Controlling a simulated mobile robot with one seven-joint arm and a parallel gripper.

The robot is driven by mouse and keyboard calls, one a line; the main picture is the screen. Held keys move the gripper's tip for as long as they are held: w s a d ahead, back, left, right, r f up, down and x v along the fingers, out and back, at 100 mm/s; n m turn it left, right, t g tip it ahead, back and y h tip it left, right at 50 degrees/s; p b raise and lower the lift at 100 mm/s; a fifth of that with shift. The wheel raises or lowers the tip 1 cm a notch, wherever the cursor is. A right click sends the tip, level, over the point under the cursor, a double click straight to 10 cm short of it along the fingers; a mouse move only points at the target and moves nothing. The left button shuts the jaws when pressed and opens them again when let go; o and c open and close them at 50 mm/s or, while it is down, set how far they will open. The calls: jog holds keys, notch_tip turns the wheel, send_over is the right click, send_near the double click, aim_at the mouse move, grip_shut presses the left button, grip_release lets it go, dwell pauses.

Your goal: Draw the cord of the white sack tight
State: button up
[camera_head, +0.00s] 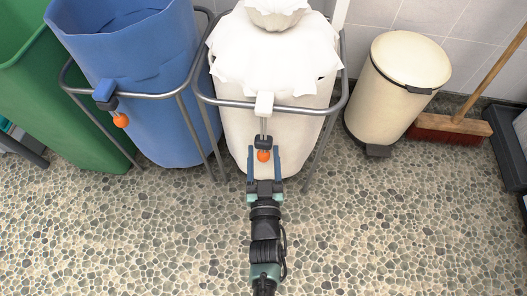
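The white sack (245,140) hangs in a grey metal ring stand (207,98), its cloth top gathered into a ruffled bunch (277,12). At its front, a white block (264,103) sits at the ring. A short cord (264,127) runs down from it to a dark toggle (263,142) and an orange ball (264,156). My gripper (264,152) points at the sack with its two blue fingers apart, one on each side of the ball. Gaps show between the ball and both fingers. Exact depth is hard to tell.
A blue sack (150,60) with its own orange ball (121,120) stands left in a similar frame, beside a green bin (45,95). A cream pedal bin (390,85) and a broom (450,128) stand right. The pebble floor (400,230) in front is clear.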

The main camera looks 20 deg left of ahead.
jog(key=shift+o, duration=0.2)
jog(key=shift+r, duration=0.2)
jog(key=shift+s+d+r, duration=0.1)
jog(key=shift+s+d, duration=0.05)
jog(key=shift+s, duration=0.1)
jog(key=p+v, duration=0.5)
jog(key=v, duration=0.7)
jog(key=shift+s+p, duration=0.15)
jog(key=shift+p, duration=0.15)
jog(key=shift+f, duration=0.2)
